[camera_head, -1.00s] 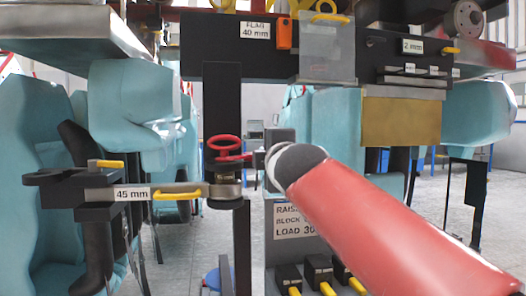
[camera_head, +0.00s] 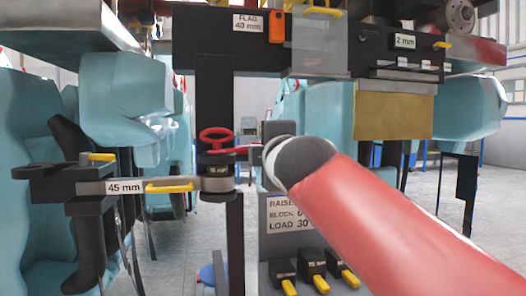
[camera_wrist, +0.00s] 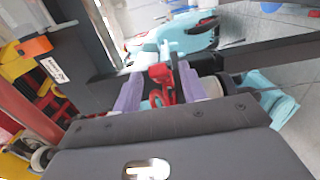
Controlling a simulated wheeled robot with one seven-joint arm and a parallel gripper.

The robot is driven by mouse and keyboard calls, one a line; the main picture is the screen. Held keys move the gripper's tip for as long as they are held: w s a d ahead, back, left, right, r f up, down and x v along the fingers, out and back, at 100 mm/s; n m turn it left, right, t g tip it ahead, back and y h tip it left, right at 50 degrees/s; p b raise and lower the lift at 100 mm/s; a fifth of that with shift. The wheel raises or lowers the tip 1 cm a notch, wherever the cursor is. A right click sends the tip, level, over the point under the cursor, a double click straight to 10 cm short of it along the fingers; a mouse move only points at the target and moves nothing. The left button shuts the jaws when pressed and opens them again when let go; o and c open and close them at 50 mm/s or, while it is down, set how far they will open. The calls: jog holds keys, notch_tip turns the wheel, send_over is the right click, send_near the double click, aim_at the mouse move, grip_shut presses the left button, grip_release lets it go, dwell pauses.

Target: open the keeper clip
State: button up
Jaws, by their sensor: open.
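A red ring-shaped handle (camera_head: 217,138) sits on a dark collar (camera_head: 216,178) around the black upright post, with a thin red part (camera_head: 243,151) reaching right toward my arm's end. No part is labelled as the keeper clip, so I cannot tell for certain which it is. In the wrist view, my gripper (camera_wrist: 160,74) is open, with its two purple fingers on either side of a red piece (camera_wrist: 160,90). I cannot tell whether they touch it. In the head view my gripper is mostly hidden behind my arm.
A bar labelled 45 mm (camera_head: 124,187) with a yellow handle (camera_head: 168,187) joins the collar from the left. Above hangs a black beam with an orange tag (camera_head: 276,27). Blue-green seats (camera_head: 125,95) stand left. A grey box with yellow-handled blocks (camera_head: 312,262) stands low.

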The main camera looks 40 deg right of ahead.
jog(key=shift+v, duration=1.9)
jog(key=shift+w, duration=0.1)
jog(key=shift+a+f, duration=0.1)
jog(key=shift+f, duration=0.05)
